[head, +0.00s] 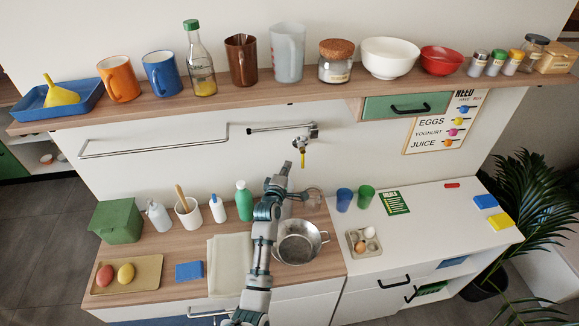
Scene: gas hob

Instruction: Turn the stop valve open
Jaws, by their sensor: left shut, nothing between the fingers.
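The stop valve appears to be the small fitting (301,143) on the wall under the shelf, at the right end of a short metal pipe (275,128). A thin yellow lever (303,159) hangs straight down from it. My left gripper (286,168) is shut and empty, pointing up toward the wall. Its tips show just left of and slightly below the lever, with a small gap in the picture; the depth between them is hard to tell. My right gripper is not in view.
A long rail (155,148) runs along the wall to the left. The shelf (215,92) above holds mugs, jars and bowls.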

